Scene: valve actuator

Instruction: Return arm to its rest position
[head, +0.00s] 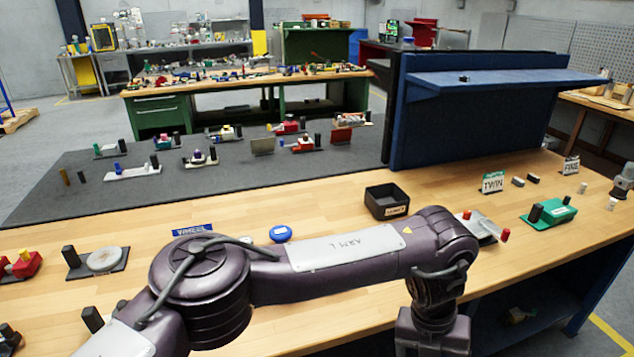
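My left arm (345,255), marked "ARM L", comes in from the lower left and reaches across the front of the wooden workbench (480,325). It bends downward at a dark joint (445,240) right of the middle. The part below that joint runs out of the bottom edge, and no fingertips show. I cannot see whether the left gripper holds anything. My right gripper is not in view. The arm hides part of the bench and partly covers a silver plate with red-ended parts (482,228).
A black open bin (387,202) stands behind the arm, with a blue round part (280,234) to its left. A green block (548,213) lies at the right. A grey plate with a disc (103,260) lies at the left. A tall blue panel (470,110) rises behind the bench.

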